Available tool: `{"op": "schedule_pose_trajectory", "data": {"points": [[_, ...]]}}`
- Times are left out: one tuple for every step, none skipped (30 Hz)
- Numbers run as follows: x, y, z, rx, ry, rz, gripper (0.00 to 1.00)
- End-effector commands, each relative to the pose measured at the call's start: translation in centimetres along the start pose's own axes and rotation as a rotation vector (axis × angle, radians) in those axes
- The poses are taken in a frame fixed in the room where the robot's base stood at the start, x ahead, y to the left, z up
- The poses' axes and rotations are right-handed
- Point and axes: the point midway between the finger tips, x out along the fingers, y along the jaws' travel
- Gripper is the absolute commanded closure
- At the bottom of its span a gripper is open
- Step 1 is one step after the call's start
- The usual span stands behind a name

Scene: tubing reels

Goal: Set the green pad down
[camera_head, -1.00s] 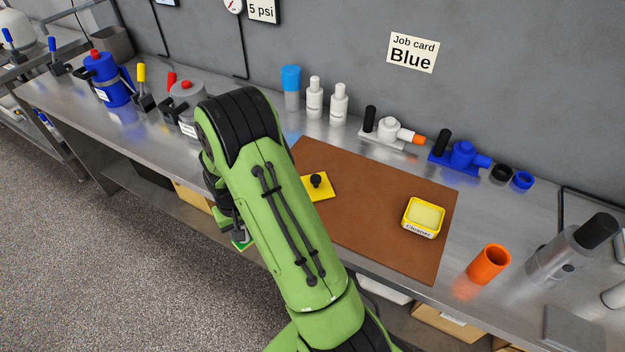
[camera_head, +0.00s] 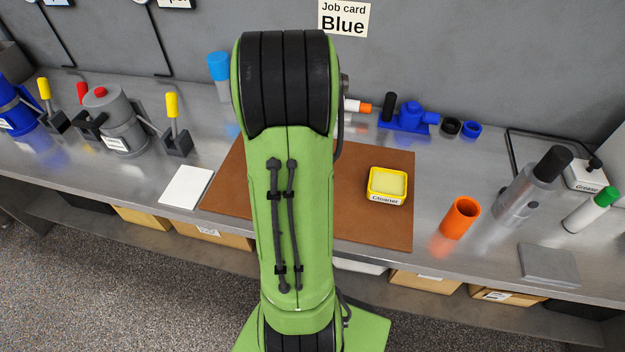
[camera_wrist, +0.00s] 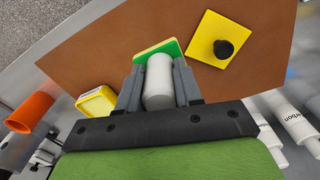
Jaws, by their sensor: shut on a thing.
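In the wrist view, my gripper (camera_wrist: 158,85) is shut on the pale grey round grip of the green pad (camera_wrist: 152,48). The pad has a yellow edge and shows past the fingertips, over the brown mat (camera_wrist: 95,62). I cannot tell whether it touches the mat. A yellow square pad (camera_wrist: 207,29) with a black knob lies on the mat beside it, apart from it. In the head view, my arm hides the gripper, both pads and the middle of the brown mat (camera_head: 390,228).
A yellow Cleaner tub (camera_head: 387,186) sits on the mat's right part. An orange cup (camera_head: 460,218) stands right of the mat. A white square plate (camera_head: 187,187) lies left of it. A blue fitting (camera_head: 410,117) stands behind. A job card (camera_head: 343,18) on the wall reads Blue.

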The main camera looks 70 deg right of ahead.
Motion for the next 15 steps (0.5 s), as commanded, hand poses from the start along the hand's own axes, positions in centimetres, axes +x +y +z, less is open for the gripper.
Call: {"op": "schedule_pose_trajectory", "data": {"points": [[0.5,0.3,-0.1,0.011,-0.003,0.001,0.94],[1.1,0.3,-0.1,0.015,-0.003,0.001,0.94],[2.1,0.4,0.0,0.016,-0.006,0.003,0.94],[2.9,0.4,0.0,0.015,-0.007,0.003,0.94],[3.7,0.4,0.0,0.015,-0.006,0.003,0.94],[4.5,0.3,0.0,0.013,-0.006,0.002,0.94],[5.1,0.3,0.0,0.013,-0.006,0.002,0.94],[5.5,0.3,0.0,0.012,-0.004,0.001,0.94],[6.1,0.3,0.0,0.012,-0.003,0.001,0.94],[6.6,0.3,0.0,0.012,-0.003,0.001,0.94],[7.2,0.3,0.0,0.012,-0.005,0.003,0.94],[8.0,0.3,0.0,0.012,-0.005,0.002,0.94],[8.6,0.3,0.0,0.012,-0.004,0.002,0.94],[9.1,0.3,0.0,0.011,-0.004,0.002,0.94],[9.6,0.3,0.0,0.011,-0.003,0.001,0.94]]}}
